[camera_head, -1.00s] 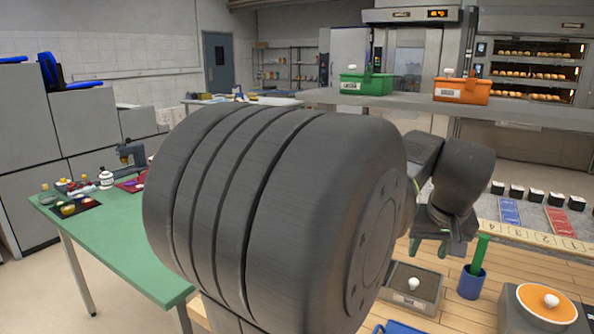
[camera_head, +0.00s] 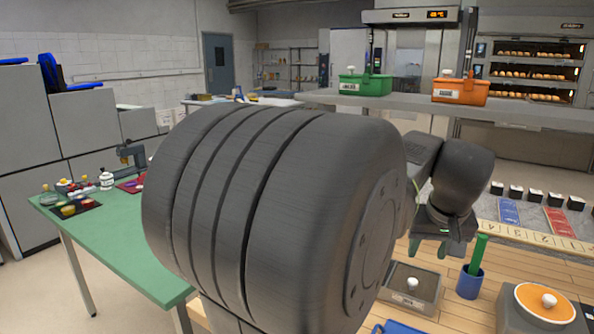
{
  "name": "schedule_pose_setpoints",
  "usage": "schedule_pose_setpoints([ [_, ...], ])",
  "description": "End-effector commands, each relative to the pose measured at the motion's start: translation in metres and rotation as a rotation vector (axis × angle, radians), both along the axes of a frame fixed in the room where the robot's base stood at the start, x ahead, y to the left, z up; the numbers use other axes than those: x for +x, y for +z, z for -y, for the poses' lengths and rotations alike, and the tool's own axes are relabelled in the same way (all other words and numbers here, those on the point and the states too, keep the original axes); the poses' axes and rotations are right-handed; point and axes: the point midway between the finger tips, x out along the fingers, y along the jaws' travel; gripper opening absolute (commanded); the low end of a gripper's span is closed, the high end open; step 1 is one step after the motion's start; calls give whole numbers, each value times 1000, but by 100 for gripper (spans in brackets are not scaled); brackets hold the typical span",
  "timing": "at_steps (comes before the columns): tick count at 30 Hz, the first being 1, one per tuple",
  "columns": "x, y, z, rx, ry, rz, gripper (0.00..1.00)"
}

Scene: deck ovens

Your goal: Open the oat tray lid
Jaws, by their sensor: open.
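A grey tray with a dark flat lid (camera_head: 398,276) and a round white knob (camera_head: 412,283) sits on the wooden worktop at the lower middle right. It has a small front label too small to read, so I cannot confirm that it is the oat tray. The lid lies flat on it. My gripper (camera_head: 442,248) points down, open, above and slightly behind this tray in the picture, apart from the knob. My own large arm joint covers the middle of the view and hides part of the worktop.
A blue cup (camera_head: 469,284) with a green stick (camera_head: 478,252) stands right of the tray. A container with an orange top and white knob (camera_head: 549,300) is at the lower right. A blue object (camera_head: 400,327) shows at the bottom edge. Red and blue mats lie behind.

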Motion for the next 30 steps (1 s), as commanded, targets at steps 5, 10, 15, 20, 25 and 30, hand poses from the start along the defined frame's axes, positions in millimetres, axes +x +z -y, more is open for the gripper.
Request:
schedule_pose_setpoints([
  [5, 10, -17, 13, -8, 0, 9, 43],
  [10, 23, -49, 14, -8, 1, 8, 43],
  [15, 36, -81, 16, -8, 1, 8, 43],
  [20, 48, -110, 18, -8, 0, 8, 43],
  [25, 58, -118, 21, 4, 1, -14, 43],
  [30, 60, -111, 22, 35, 1, -61, 43],
])
